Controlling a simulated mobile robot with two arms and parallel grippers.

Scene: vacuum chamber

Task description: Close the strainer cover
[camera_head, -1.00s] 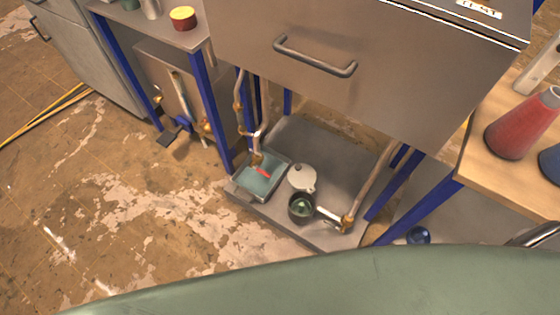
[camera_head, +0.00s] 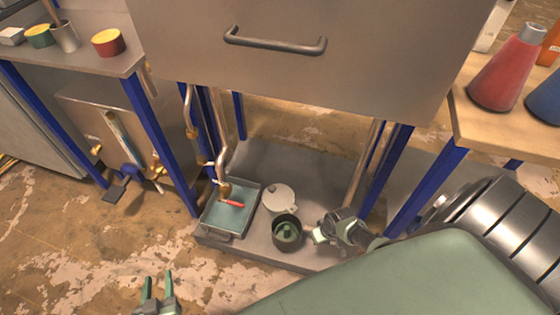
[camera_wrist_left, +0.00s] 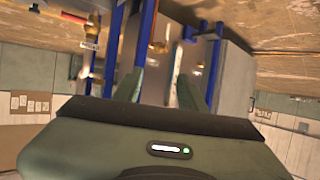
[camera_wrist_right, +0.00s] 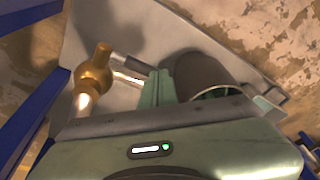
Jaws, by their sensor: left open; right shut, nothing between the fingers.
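The strainer (camera_head: 287,236) is a dark round pot with a green inside, low on the grey base plate under the chamber. Its pale round cover (camera_head: 279,198) stands open at the pot's far side. My right gripper (camera_head: 318,235) is shut and empty, just right of the pot. In the right wrist view its fingers (camera_wrist_right: 158,88) are together in front of the dark strainer body (camera_wrist_right: 205,72); I cannot tell if they touch it. My left gripper (camera_head: 159,285) is open and empty at the bottom left, over the floor and away from the strainer; its fingers show in the left wrist view (camera_wrist_left: 156,82).
A tray (camera_head: 228,215) with a red-handled item lies left of the strainer. A brass fitting (camera_wrist_right: 95,72) on a pipe is near my right gripper. The large chamber body (camera_head: 290,65) hangs above. Blue legs (camera_head: 385,175) stand to the sides. Floor at the lower left is free.

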